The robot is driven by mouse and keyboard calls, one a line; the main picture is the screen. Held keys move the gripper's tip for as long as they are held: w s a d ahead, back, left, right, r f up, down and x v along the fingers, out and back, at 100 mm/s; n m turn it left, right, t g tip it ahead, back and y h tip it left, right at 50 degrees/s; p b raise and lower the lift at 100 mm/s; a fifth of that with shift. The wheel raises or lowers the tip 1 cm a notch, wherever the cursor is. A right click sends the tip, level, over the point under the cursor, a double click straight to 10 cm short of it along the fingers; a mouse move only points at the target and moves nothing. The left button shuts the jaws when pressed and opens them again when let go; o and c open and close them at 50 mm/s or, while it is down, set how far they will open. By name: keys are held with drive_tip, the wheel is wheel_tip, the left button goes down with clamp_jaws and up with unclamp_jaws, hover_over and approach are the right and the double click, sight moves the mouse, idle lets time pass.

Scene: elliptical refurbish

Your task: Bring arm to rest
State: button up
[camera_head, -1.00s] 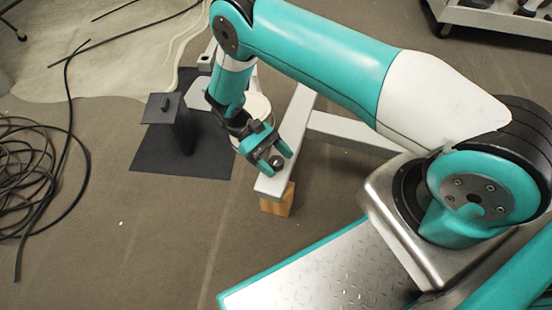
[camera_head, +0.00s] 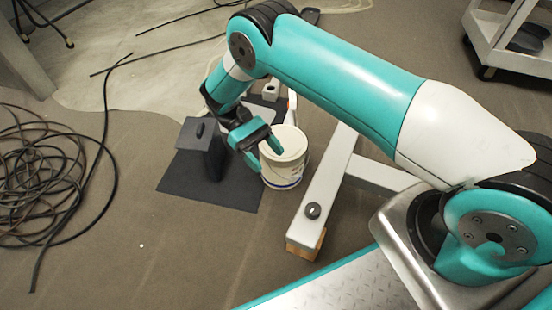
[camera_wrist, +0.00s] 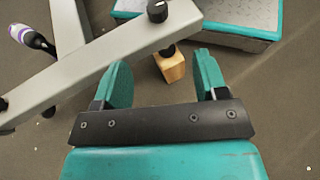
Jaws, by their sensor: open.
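My arm is bent, with its turquoise upper link crossing the head view. My gripper (camera_head: 262,154) is open and empty, pointing down in front of the white bucket (camera_head: 289,152) and left of the white beam (camera_head: 326,178). A black round knob (camera_head: 313,211) sits on the beam near its end, apart from the fingers. In the wrist view the two turquoise fingers of my gripper (camera_wrist: 162,62) are spread with nothing between them. The beam (camera_wrist: 100,57) and a black knob (camera_wrist: 157,10) lie beyond them.
A wooden block (camera_head: 305,242) supports the beam's end. A dark box with a handle (camera_head: 200,150) stands on a black mat (camera_head: 235,193). Coiled black cable (camera_head: 50,165) lies left. A cart (camera_head: 510,45) is at upper right. A bottle (camera_wrist: 32,38) shows in the wrist view.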

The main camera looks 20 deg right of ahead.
drive_tip(key=shift+w+d+r, duration=0.1)
drive_tip(key=shift+w+d, duration=0.15)
drive_tip(key=shift+d, duration=0.1)
drive_tip(key=shift+d, duration=0.1)
wheel_tip(320, 180, up, 22)
drive_tip(key=s+n+t+y+p, duration=0.2)
drive_tip(key=t+y+p, duration=0.1)
drive_tip(key=t, duration=0.3)
drive_tip(key=s+a+r+n+t+y+p, duration=0.1)
drive_tip(key=s+a+r+t+y+p, duration=0.15)
drive_tip(key=s+r+t+y, duration=0.8)
drive_tip(key=s+r+g+h+p, duration=0.2)
drive_tip(key=s+r+p, duration=0.1)
drive_tip(key=r+p, duration=1.6)
drive_tip(key=s+r+g+h+p, duration=0.2)
drive_tip(key=s+r+p, duration=0.1)
drive_tip(key=r+p, duration=1.6)
drive_tip(key=v, duration=0.2)
drive_tip(key=shift+r, duration=0.4)
